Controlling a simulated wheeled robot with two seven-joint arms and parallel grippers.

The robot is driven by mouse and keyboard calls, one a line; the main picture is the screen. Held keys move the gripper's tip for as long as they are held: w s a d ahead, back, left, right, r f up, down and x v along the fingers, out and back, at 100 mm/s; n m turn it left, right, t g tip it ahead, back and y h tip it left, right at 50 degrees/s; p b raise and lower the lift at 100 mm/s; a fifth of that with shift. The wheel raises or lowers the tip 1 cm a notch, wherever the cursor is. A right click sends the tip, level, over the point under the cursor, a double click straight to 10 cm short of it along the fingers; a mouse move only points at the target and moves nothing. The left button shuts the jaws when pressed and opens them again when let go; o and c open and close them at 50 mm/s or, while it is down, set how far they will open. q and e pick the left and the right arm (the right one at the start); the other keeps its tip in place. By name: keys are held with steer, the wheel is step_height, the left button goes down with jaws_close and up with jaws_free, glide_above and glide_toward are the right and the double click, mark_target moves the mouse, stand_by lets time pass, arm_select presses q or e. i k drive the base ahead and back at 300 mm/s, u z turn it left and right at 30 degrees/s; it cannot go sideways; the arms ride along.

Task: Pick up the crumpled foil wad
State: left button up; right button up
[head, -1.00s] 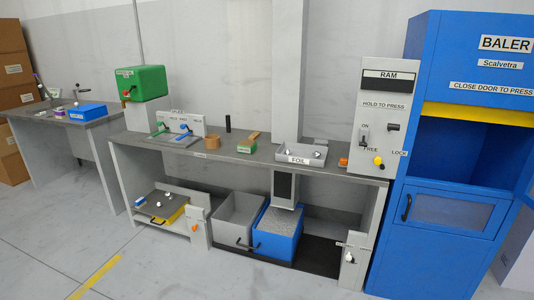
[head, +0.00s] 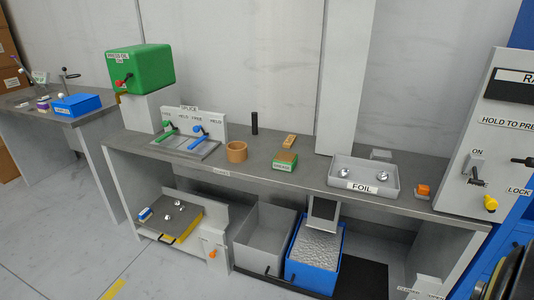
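Two small crumpled silvery wads lie apart in the grey tray labelled FOIL (head: 338,181) on the bench. One foil wad (head: 346,173) is left of centre and the other foil wad (head: 382,176) is near the right end. Both look loose, with nothing touching them from above. Neither gripper's fingers show in the head view. A dark rounded part of what looks like my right arm cuts into the lower right corner, well away from the tray.
A tall pale column (head: 345,80) rises behind the tray. The RAM panel (head: 490,130) stands at right. A blue bin (head: 315,246) is below.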

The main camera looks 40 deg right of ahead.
mark_target(344, 172)
steer(key=z, duration=0.15)
steer(key=i, duration=1.6)
steer(key=z, duration=1.65)
steer(key=i, duration=0.75)
steer(key=z, duration=0.75)
